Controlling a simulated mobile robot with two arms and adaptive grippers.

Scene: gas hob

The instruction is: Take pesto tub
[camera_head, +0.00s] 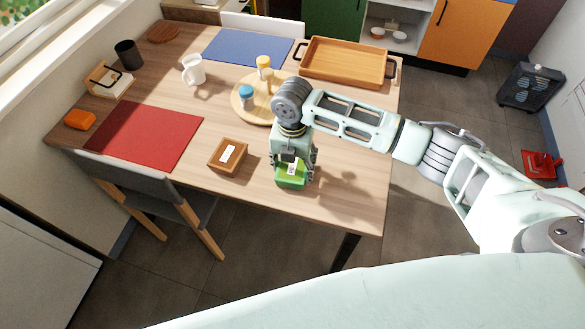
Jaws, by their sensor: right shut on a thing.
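The pesto tub (291,177), a small green tub with a pale label, is at the front edge of the wooden table (340,205). My right gripper (293,170) reaches down over it from the right and is shut on it, with a finger on each side. The gripper's palm hides the tub's far part. I cannot tell whether the tub touches the table or is just above it. My left gripper is not in view.
A wooden box (228,155) stands just left of the tub. Behind my gripper is a round board (240,102) with shakers. A wooden tray (345,62) lies at the back right, a red mat (145,135) at left. The table right of the tub is clear.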

